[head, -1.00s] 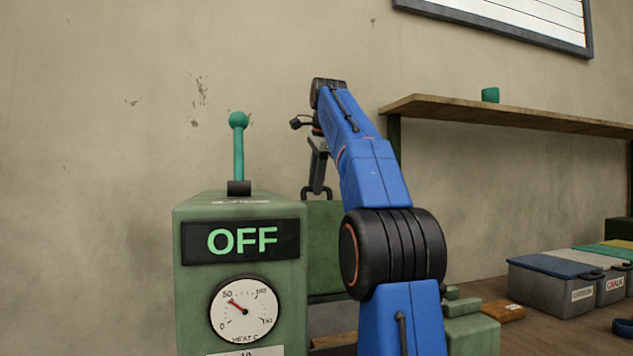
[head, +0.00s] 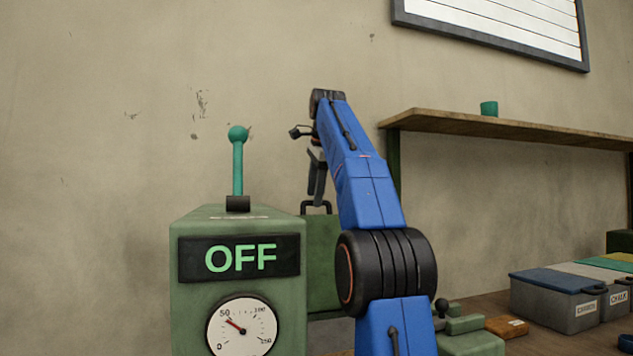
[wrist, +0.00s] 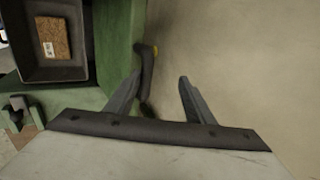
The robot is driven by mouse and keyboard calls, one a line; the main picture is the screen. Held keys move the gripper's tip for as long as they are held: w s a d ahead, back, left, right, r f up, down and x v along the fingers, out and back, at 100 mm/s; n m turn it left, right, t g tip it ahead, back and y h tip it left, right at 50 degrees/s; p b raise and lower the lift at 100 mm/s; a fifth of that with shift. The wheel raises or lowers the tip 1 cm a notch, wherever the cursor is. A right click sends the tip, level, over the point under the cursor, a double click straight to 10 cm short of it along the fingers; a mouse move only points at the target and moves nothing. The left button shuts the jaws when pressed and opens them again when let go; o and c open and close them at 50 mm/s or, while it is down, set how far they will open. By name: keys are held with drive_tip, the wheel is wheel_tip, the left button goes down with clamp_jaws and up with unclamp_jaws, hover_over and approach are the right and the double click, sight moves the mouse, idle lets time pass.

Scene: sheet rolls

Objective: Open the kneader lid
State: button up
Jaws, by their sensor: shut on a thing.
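The kneader lid (head: 322,262) is a green panel standing upright behind the OFF box in the head view. Its dark handle (head: 316,207) is at the top edge. My gripper (head: 317,195) reaches down to this handle from above. In the wrist view my gripper (wrist: 160,95) has its fingers either side of the handle (wrist: 147,72), which lies close to the left finger. The lid (wrist: 115,45) shows there as a green panel at left of the fingers. Beside it is a dark basin (wrist: 52,72) holding a brown block (wrist: 54,38).
A green box with an OFF sign (head: 240,258), dial (head: 242,327) and teal-knobbed lever (head: 238,165) stands at front left. A wooden shelf (head: 520,126) with a green cup (head: 489,108) is at right. Lidded grey bins (head: 555,303) sit on the bench below.

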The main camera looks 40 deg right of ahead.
drive_tip(key=shift+v, duration=2.55)
